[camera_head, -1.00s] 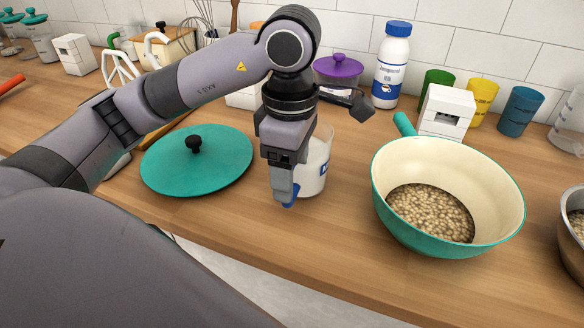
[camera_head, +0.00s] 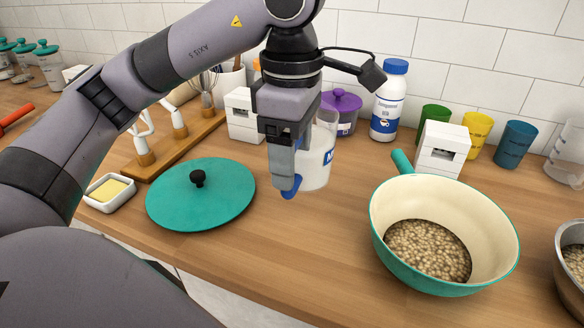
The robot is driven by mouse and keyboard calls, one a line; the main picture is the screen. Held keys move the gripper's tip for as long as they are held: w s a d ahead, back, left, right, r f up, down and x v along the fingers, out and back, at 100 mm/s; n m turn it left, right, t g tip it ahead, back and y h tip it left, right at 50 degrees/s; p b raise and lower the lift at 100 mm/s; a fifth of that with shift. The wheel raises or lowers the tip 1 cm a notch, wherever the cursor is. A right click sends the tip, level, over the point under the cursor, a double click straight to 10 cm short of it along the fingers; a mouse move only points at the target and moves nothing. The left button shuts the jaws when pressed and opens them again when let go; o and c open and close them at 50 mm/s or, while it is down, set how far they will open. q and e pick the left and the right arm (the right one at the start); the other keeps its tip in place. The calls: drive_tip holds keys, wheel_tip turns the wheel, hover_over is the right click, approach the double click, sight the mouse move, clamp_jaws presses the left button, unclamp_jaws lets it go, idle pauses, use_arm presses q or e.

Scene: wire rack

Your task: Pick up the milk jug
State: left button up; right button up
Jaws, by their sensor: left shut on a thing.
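The milk jug (camera_head: 318,165) is a whitish, partly clear jug with a blue label, seen in the middle of the head view. It is upright and appears raised a little above the wooden counter. My left gripper (camera_head: 290,186) points down at the jug's near left side and is shut on it. The gripper hides the jug's left part and where the fingers meet it. My right gripper is not in view.
A teal lid (camera_head: 225,195) lies left of the jug. A teal pan (camera_head: 405,272) of beans stands right, its handle toward the back. Behind are a purple-lidded jar (camera_head: 344,120), a white bottle (camera_head: 388,105) and white blocks (camera_head: 442,145). The counter front is clear.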

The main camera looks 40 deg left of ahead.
use_arm(q)
drive_tip(key=shift+r+p, duration=1.25)
drive_tip(key=shift+r, duration=3.55)
drive_tip(key=shift+d, duration=0.1)
